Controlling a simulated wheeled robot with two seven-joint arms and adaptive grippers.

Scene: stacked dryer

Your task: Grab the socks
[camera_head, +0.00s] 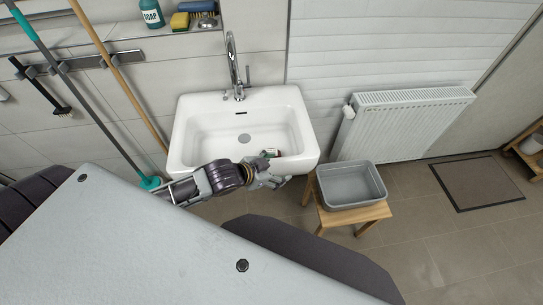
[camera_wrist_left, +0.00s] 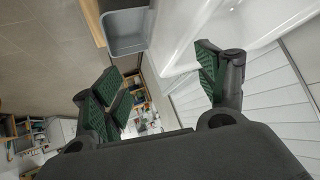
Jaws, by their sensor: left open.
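My left gripper (camera_head: 277,168) is at the front rim of the white sink (camera_head: 190,120). I cannot make out any socks for sure. A small dark green and red patch (camera_head: 272,153) shows at the sink's front edge beside the gripper; I cannot tell whether it is cloth or part of a finger. The right gripper is in neither view.
A grey basin (camera_head: 328,200) stands on a wooden stool (camera_head: 375,212) right of the sink. A white radiator (camera_head: 400,125) is behind it. A mop (camera_head: 85,105) and a wooden pole (camera_head: 125,85) lean left of the sink. A dark mat (camera_head: 475,183) lies on open floor at right.

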